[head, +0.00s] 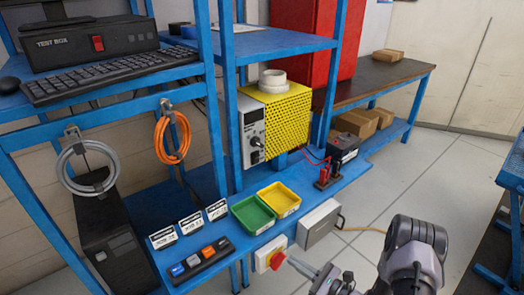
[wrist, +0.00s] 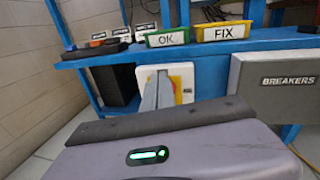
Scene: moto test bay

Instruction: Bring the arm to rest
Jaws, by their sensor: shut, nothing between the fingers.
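My gripper (head: 298,265) is at the lower middle of the head view, with its fingers shut and nothing between them. My arm comes in from the lower right. In the wrist view the closed fingers (wrist: 158,92) stand in front of a white box with a yellow plate and red knob, the rotary switch (wrist: 180,78). In the head view the rotary switch (head: 270,254) is just beyond the fingertips. The fingers hide part of the knob, and I cannot tell whether they touch it.
A grey breakers box (head: 318,224) is right of the switch; it also shows in the wrist view (wrist: 275,88). Above, the blue bench (head: 222,240) holds a green OK tray (head: 252,214) and a yellow FIX tray (head: 279,199). Free floor (head: 400,185) lies to the right.

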